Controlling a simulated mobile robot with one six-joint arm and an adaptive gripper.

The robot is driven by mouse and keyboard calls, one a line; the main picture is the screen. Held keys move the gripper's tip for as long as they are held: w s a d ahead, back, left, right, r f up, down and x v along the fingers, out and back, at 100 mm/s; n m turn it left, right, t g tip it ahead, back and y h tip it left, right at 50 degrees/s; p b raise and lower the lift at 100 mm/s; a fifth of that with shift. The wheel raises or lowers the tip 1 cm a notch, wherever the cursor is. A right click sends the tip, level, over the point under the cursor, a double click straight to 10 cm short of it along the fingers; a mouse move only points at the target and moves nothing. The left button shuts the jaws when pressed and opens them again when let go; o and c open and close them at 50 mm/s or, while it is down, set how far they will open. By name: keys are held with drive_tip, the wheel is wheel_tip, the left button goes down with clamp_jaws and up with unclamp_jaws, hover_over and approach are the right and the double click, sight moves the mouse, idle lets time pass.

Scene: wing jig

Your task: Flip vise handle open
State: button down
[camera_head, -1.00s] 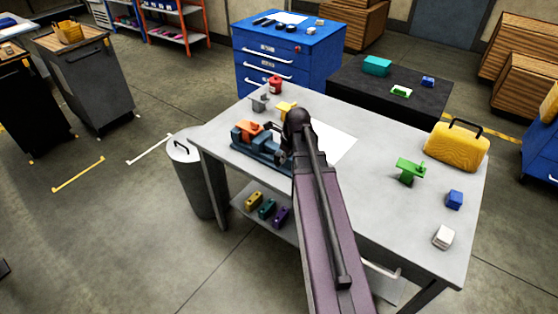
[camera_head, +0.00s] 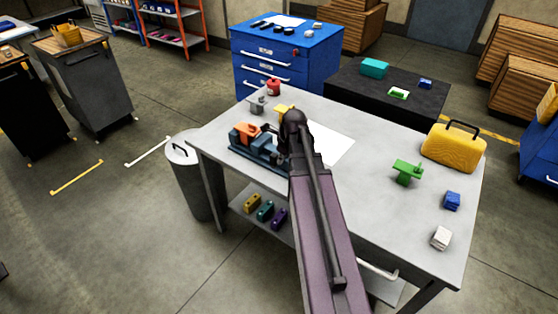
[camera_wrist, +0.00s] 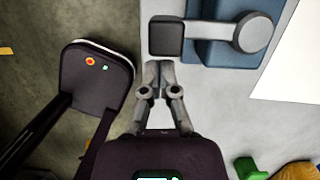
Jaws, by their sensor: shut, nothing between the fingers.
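The blue vise (camera_head: 256,156) stands at the table's left edge, with an orange piece (camera_head: 246,132) on it. In the wrist view, part of its blue body (camera_wrist: 217,52) shows at the top. My gripper (camera_wrist: 153,68) is shut and empty. Its fingertips appear just below the square block in the picture, with a small gap; the height between them is unclear. My arm hides the gripper and part of the vise in the head view.
A white sheet (camera_head: 330,146) lies right of the vise. A green part (camera_head: 407,171), a yellow case (camera_head: 454,147), a blue block (camera_head: 452,200) and a white block (camera_head: 440,238) are farther right. A red item (camera_head: 273,88) and grey part (camera_head: 257,104) stand behind the vise. A bin (camera_head: 187,180) is left.

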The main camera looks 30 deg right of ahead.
drive_tip(key=s+d+r+p, duration=0.2)
drive_tip(key=s+r+p, duration=0.3)
drive_tip(key=r+p, duration=0.4)
drive_tip(key=shift+s+d+r+p, duration=0.25)
drive_tip(key=shift+s+r+p, duration=0.05)
drive_tip(key=shift+r+p, duration=0.05)
idle(0.4)
idle(0.7)
drive_tip(key=s+a+n+g, duration=0.1)
drive_tip(key=s+a+n, duration=0.1)
drive_tip(key=a+n, duration=1)
drive_tip(key=s+a+n+g+h, duration=0.1)
drive_tip(key=a+n, duration=1.2)
drive_tip(key=n, duration=0.5)
drive_tip(key=shift+s+f, duration=0.3)
drive_tip(key=shift+s, duration=0.1)
